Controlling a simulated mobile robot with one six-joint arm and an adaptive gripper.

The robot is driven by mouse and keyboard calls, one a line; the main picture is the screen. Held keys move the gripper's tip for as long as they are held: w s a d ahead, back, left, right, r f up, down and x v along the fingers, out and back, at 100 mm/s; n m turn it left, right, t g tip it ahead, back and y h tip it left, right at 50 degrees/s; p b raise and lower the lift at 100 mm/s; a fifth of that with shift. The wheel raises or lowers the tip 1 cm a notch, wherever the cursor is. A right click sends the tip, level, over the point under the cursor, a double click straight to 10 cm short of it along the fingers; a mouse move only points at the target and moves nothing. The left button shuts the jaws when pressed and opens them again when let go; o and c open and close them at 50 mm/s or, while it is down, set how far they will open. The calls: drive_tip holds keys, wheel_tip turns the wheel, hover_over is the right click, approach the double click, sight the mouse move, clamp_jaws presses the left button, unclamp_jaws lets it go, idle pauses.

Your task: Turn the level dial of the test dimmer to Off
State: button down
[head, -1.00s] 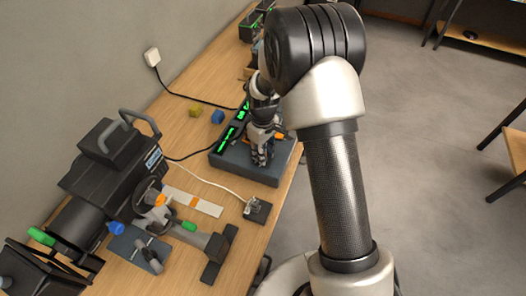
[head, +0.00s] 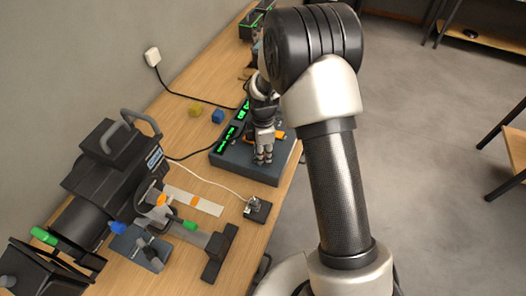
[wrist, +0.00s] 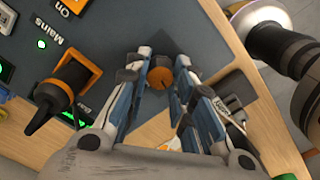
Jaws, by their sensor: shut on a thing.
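The dark dimmer box (head: 225,164) lies on the bench in the head view. Its dark panel (wrist: 100,25) fills the upper left of the wrist view. A round dial (wrist: 160,77) with an orange-brown face sits between my fingertips in the wrist view. My gripper (wrist: 160,75) is shut on this dial, pointing down at the panel. In the head view my gripper (head: 262,159) stands over the box and hides the dial. I cannot read the dial's setting or any Off mark.
An orange-and-black plug-like part (wrist: 68,88) stands on the panel beside my gripper, near the "Mains" and "On" labels. A large black stage lamp (head: 110,175) stands at the left. Yellow (head: 195,110) and blue (head: 218,116) blocks lie behind the box. Open floor lies right.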

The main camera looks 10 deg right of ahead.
drive_tip(key=shift+n, duration=1.1)
drive_tip(key=c, duration=1.4)
unclamp_jaws()
drive_tip(key=shift+o, duration=0.2)
wheel_tip(320, 180, up, 12)
